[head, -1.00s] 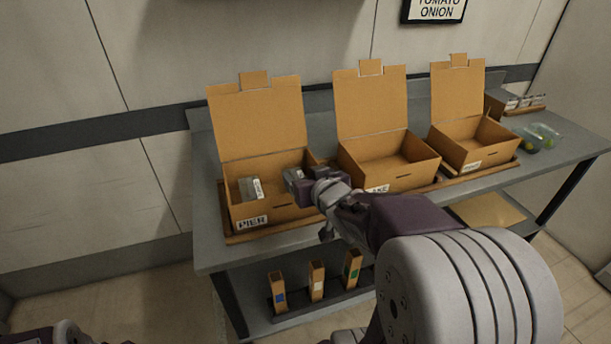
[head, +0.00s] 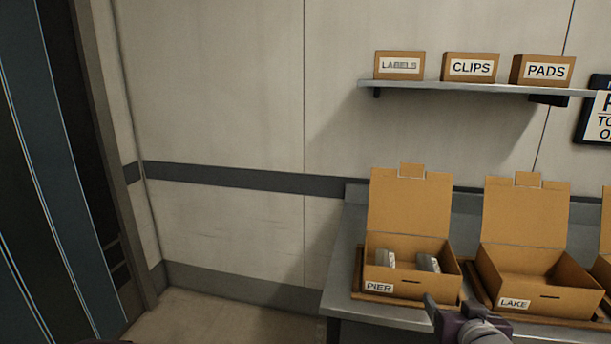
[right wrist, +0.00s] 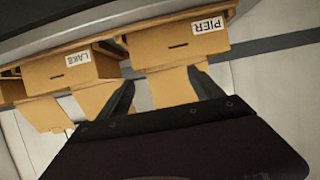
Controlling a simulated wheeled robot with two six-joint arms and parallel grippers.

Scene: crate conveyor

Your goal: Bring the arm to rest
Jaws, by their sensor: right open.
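My right gripper (head: 440,308) shows at the lower right of the head view, in front of the PIER box and the LAKE box. In the right wrist view its two dark fingers (right wrist: 163,90) stand apart with nothing between them. The open PIER box (head: 411,284) holds two small grey items, one at its left (head: 385,258) and one at its right (head: 428,263). The PIER box also shows in the wrist view (right wrist: 180,48). My left gripper is not in view.
The open LAKE box (head: 540,290) stands right of the PIER box on a grey table (head: 345,270). A wall shelf (head: 470,88) above holds boxes marked LABELS (head: 399,66), CLIPS (head: 471,67) and PADS (head: 543,71). Bare floor (head: 225,320) lies left of the table.

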